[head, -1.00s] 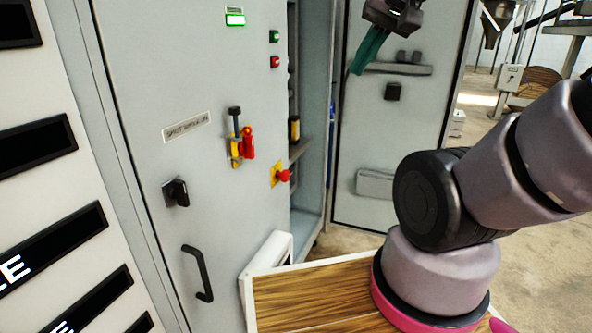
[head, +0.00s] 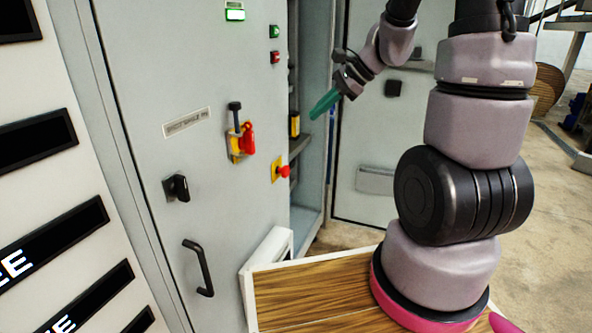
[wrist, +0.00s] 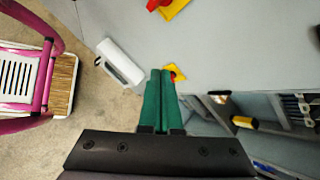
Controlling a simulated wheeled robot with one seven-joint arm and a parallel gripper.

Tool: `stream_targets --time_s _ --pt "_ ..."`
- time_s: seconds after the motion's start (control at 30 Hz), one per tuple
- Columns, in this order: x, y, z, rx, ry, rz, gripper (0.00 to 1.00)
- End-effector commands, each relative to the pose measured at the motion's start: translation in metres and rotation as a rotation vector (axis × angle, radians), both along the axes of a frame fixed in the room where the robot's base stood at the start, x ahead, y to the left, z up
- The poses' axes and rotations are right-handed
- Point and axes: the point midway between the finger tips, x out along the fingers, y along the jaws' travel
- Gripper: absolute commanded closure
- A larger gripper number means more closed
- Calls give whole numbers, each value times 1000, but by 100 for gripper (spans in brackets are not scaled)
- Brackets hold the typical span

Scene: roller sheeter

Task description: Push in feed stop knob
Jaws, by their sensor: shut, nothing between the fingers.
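The feed stop knob appears to be the red mushroom knob (head: 284,171) on a yellow plate, low at the right edge of the grey cabinet door. In the wrist view the red knob (wrist: 173,77) shows just past the fingertips, partly hidden by them. My gripper (head: 314,113) has green fingers, shut together and empty. In the head view it is above and to the right of the knob, apart from it, pointing down and left. The wrist view also shows the shut fingers (wrist: 160,73).
A red handle on a yellow plate (head: 243,142), a black rotary switch (head: 177,188) and a black door handle (head: 198,268) are on the same door. The open cabinet interior (head: 310,150) lies right of the knob. A wood-topped surface (head: 310,292) is below.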

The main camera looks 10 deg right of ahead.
Motion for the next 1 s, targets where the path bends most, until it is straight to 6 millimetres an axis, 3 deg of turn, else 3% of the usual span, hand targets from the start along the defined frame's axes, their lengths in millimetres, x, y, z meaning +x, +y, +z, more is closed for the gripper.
stream_targets --time_s 0.03,0.2,0.4,0.6,1.0 --pt "13 -6 -24 44 64 -76 100" --pt "48 -28 -91 167 222 -335 100" --pt "67 -52 -151 235 329 -547 100" --pt "71 -61 -170 253 358 -618 100" --pt "73 -58 -173 253 358 -617 100"
